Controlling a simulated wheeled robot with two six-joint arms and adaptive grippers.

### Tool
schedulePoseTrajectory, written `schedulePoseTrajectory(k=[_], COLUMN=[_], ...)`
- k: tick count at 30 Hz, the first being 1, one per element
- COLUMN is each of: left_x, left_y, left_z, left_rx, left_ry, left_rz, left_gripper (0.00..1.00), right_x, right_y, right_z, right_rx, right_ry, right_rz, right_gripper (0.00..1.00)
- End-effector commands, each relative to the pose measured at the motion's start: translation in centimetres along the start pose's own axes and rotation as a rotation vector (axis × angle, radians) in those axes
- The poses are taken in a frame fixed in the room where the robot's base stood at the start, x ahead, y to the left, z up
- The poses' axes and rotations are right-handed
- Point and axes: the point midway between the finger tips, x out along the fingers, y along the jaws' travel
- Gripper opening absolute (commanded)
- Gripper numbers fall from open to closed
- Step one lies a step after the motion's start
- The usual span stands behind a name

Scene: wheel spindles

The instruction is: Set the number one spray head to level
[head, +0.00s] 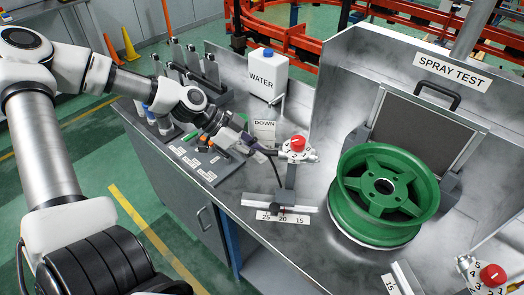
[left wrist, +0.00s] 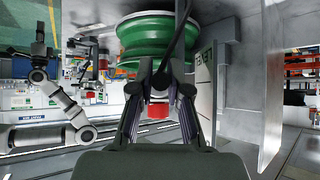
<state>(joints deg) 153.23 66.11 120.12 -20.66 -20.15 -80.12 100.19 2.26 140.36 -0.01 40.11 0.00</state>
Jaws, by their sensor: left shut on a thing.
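In the left wrist view the fingertips (left wrist: 160,82) close around this part, with the red knob (left wrist: 157,110) between the fingers. A black hose runs from there. The pointer's exact setting is too small to read. A second red-knobbed dial (head: 490,275) is at the lower right. My right gripper (left wrist: 38,48) appears small and unclear.
A green wheel (head: 385,195) lies on the bench right of the spray head. A DOWN sign (head: 264,131) and WATER container (head: 268,76) stand behind. A SPRAY TEST panel (head: 440,70) closes the back.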

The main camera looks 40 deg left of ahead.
Motion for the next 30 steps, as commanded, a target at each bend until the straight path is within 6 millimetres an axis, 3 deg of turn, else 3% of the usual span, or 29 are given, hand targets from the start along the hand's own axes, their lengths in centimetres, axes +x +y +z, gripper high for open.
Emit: schedulePoseTrajectory(k=[8,9,11,23,30], left_x=[0.1,0.1,0.1,0.0,-0.7], left_y=[0.1,0.1,0.1,0.0,0.1], left_z=[0.2,0.2,0.2,0.1,-1.0], left_rx=[0.001,0.001,0.001,0.001,0.006], left_ry=[0.000,0.000,0.000,0.000,-0.082], left_rz=[0.002,0.003,0.003,0.001,0.005], left_gripper=[0.00,0.26,0.41,0.41,0.41], right_x=[0.1,0.1,0.1,0.0,-2.2], right_y=[0.0,0.0,0.0,0.0,0.0], right_z=[-0.1,-0.1,-0.1,-0.1,-0.1], right_rx=[0.000,0.000,0.000,0.001,0.001], right_ry=[0.001,0.001,0.001,0.001,0.001], right_rz=[0.000,0.000,0.000,0.000,0.000], right_gripper=[0.00,0.00,0.00,0.00,0.00])
